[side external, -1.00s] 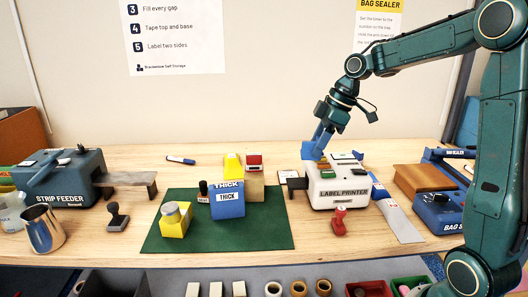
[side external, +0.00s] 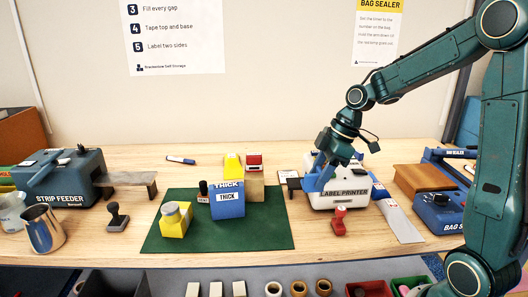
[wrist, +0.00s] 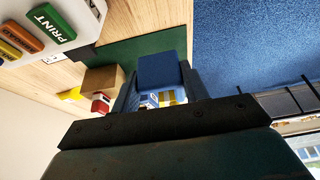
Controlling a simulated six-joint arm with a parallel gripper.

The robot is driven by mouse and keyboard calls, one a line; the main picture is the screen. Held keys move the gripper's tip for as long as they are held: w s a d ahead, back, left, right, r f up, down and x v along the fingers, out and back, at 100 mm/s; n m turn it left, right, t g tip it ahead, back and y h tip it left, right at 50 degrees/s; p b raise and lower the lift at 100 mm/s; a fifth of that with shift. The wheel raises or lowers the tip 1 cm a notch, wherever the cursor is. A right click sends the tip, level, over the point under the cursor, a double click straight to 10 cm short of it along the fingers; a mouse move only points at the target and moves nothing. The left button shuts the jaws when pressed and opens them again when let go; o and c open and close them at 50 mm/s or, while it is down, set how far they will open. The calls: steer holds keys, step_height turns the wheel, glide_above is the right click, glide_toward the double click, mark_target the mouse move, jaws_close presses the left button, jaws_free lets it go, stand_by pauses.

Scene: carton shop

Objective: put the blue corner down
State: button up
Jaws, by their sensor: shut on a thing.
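The blue corner (wrist: 158,70) is held between the fingers of my gripper (wrist: 160,90) in the wrist view. In the side view, my gripper (side external: 322,172) points down in front of the label printer, shut on the blue corner (side external: 312,184). The corner is at the left front of the printer body. It looks raised above the table, but I cannot tell how far. Its lower side is partly hidden by the fingers in the wrist view.
The white label printer (side external: 345,200) is close behind and right of my gripper. A red stamp (side external: 339,221) stands in front of it. The green mat (side external: 265,232) to the left bears a blue THICK block (side external: 228,205), a yellow block (side external: 174,225) and others. Its front right is clear.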

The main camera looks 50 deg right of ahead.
step_height(320, 180, down, 10)
steer(key=shift+f, duration=0.2)
steer(key=shift+f, duration=0.1)
steer(key=shift+f, duration=1.8)
steer(key=o, duration=0.9)
steer(key=shift+f, duration=0.1)
steer(key=shift+o, duration=0.2)
steer(key=v, duration=1.2)
steer(key=shift+r, duration=0.2)
